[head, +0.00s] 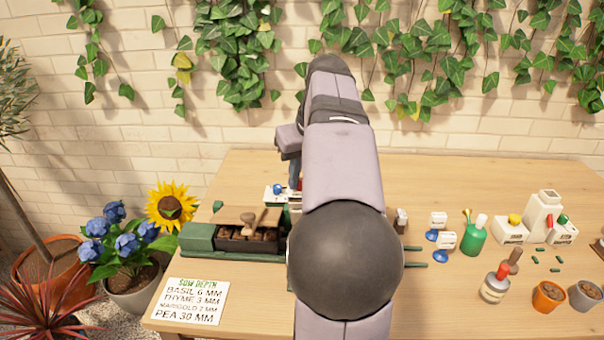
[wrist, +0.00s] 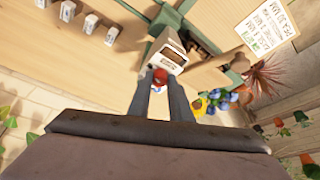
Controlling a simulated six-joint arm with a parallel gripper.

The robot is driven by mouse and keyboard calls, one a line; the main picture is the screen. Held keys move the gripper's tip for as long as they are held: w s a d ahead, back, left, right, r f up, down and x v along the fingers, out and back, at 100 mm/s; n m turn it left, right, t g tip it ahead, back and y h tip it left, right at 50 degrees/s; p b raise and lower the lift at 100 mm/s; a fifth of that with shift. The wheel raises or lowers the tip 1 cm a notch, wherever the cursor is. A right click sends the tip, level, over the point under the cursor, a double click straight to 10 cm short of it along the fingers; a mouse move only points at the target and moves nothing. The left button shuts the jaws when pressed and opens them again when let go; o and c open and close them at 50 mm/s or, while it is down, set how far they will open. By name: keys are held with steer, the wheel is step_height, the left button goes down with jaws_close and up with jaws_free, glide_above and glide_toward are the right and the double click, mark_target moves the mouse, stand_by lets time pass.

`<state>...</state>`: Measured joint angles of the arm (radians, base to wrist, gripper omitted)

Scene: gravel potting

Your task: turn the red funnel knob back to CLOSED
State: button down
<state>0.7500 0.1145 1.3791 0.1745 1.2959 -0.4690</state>
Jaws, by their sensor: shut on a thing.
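In the wrist view the red knob (wrist: 160,76) sits between the fingertips of my gripper (wrist: 163,82), which is shut on it. The knob is at the near side of a pale box-shaped unit (wrist: 170,53) with a dark label; the label is too small to read, and I cannot tell the knob's exact angle. In the head view my arm covers most of this unit. Only a bit of red (head: 299,184) and a dark finger (head: 294,173) show beside the arm.
A green tray (head: 198,238) with brown pots and a wooden stamp (head: 260,222) stands left of my arm. A blue-knobbed white unit (head: 277,190) is close by. Bottles, labelled boxes and small pots (head: 548,296) stand at the right. A sow depth card (head: 188,301) lies front left.

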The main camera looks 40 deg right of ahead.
steer(key=m, duration=0.2)
steer(key=m+h+p, duration=0.1)
steer(key=shift+w+a+r+m+h, duration=0.1)
steer(key=shift+a+r+m+h, duration=0.1)
steer(key=shift+m+h, duration=0.15)
steer(key=m+g+h+p, duration=0.1)
steer(key=m+p, duration=0.1)
steer(key=m, duration=0.1)
steer(key=shift+w+m, duration=0.1)
steer(key=shift+m, duration=0.15)
steer(key=m+g+p, duration=0.1)
steer(key=m, duration=0.1)
steer(key=m+p, duration=0.1)
steer(key=shift+w+m+g+h, duration=0.1)
steer(key=shift+m+g+h, duration=0.15)
steer(key=shift+m+g, duration=0.15)
steer(key=shift+w+f+m+g+p, duration=0.1)
steer(key=shift+m+g+p, duration=0.6)
steer(key=shift+m+p, duration=0.8)
steer(key=shift+m+b, duration=0.3)
steer(key=shift+m, duration=0.1)
steer(key=c, duration=1.6)
jaws_free()
